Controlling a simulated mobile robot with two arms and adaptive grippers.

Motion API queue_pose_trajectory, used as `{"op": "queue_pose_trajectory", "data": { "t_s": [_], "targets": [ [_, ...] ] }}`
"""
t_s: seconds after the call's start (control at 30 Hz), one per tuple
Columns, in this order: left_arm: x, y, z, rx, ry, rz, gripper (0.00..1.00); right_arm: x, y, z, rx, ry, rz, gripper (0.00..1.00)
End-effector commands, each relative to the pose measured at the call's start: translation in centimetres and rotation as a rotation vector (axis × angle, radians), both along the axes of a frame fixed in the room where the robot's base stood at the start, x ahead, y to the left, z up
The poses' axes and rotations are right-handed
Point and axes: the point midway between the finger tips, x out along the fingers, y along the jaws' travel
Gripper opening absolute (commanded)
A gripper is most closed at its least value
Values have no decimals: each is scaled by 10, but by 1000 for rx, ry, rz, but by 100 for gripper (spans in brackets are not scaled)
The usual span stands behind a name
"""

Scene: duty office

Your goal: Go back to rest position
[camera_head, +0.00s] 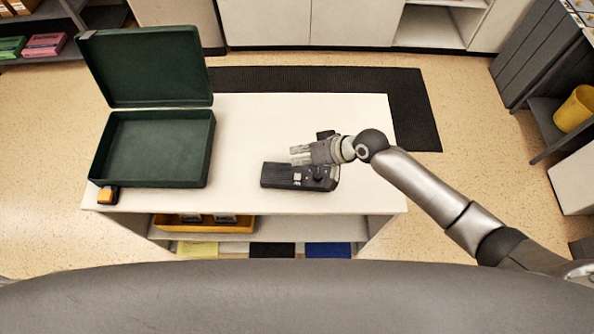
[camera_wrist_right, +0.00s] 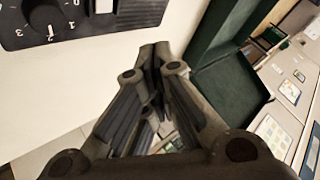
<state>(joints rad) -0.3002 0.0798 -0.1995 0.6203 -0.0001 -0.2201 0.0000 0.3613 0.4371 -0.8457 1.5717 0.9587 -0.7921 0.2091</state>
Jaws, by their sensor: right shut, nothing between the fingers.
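My right gripper (camera_head: 301,154) is shut and empty above the white table, just behind a dark handheld device (camera_head: 285,177). In the right wrist view the fingers (camera_wrist_right: 158,62) are together with nothing between them. That view also shows the device's face (camera_wrist_right: 75,18), with a numbered dial, at the upper left, apart from the fingers. My right arm comes in from the right side of the head view. My left gripper is not in view.
The white table (camera_head: 255,120) carries an open, empty dark green case (camera_head: 155,150) on the left. A small orange and black object (camera_head: 107,195) sits at its front left corner. A yellow tray (camera_head: 205,225) is on the shelf below. A yellow bin (camera_head: 574,108) stands at the right.

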Motion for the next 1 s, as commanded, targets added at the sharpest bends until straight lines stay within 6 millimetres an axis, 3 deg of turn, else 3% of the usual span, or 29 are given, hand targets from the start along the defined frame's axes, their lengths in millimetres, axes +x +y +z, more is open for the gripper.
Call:
{"op": "queue_pose_trajectory", "data": {
  "t_s": [0.57,0.8,1.0],
  "targets": [
    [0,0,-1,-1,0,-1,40,-8,4,0,0,-3,12,0],
    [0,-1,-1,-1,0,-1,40,-64,12,13,-53,-39,62,0],
    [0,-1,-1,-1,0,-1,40,-106,-28,26,-188,-62,10,0]
  ]
}}
